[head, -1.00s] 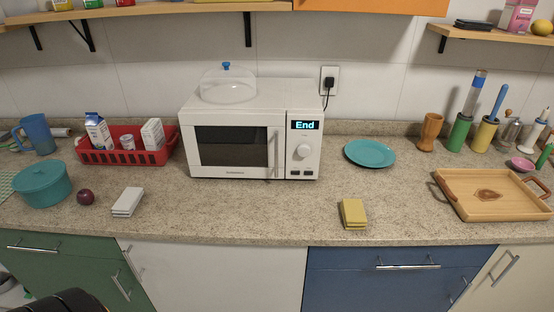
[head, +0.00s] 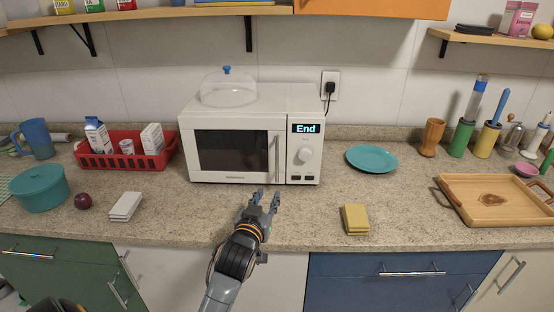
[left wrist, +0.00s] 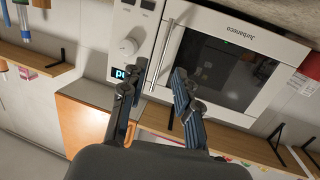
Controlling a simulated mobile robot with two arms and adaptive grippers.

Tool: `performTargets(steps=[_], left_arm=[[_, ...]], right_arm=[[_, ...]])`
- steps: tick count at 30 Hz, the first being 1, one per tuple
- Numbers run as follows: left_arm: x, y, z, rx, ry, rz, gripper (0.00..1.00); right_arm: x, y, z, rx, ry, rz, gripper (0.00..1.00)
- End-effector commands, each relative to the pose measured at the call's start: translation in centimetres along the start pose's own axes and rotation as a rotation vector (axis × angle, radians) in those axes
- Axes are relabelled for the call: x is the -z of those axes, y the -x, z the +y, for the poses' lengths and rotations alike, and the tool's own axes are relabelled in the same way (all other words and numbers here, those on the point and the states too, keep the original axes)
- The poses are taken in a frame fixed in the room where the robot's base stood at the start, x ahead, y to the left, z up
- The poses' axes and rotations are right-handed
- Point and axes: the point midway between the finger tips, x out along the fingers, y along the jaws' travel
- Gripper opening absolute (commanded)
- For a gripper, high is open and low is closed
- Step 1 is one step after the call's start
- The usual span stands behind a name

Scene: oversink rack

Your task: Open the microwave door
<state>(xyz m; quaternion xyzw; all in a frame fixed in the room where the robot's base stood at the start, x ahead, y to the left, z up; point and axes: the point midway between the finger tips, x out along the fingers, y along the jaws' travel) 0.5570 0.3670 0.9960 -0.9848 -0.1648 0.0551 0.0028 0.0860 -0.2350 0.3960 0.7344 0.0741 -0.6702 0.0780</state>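The white microwave (head: 250,108) stands on the counter against the wall, and its door (head: 232,152) is shut. Its display reads "End". The vertical door handle (head: 273,155) is at the door's right edge, beside the control panel. My left gripper (head: 268,194) is just below and in front of the handle's lower end, with its fingers apart and nothing between them. In the left wrist view, my left gripper (left wrist: 153,82) is open, and the handle (left wrist: 160,58) shows beyond the fingertips, apart from them. My right gripper is not in view.
A clear dome (head: 228,88) sits on the microwave. A red basket (head: 125,160), a teal pot (head: 40,187) and a white sponge (head: 126,206) are to the left. A teal plate (head: 371,159) and a yellow sponge (head: 355,219) are to the right. Counter before the door is mostly clear.

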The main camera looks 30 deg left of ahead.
Motion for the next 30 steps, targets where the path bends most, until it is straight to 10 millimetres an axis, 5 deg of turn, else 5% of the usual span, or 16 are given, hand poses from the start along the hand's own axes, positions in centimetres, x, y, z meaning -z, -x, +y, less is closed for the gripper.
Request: performTargets(steps=[6,24,30], left_arm=[[2.9,-1.9,-1.0,0.022,0.027,0.111,0.31],[4.1,-12.8,-1.2,0.021,0.025,0.108,0.31],[4.2,-14.7,-1.3,0.021,0.025,0.108,0.31]], right_arm=[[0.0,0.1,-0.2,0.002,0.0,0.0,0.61],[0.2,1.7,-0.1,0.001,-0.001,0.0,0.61],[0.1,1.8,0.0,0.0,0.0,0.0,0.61]])
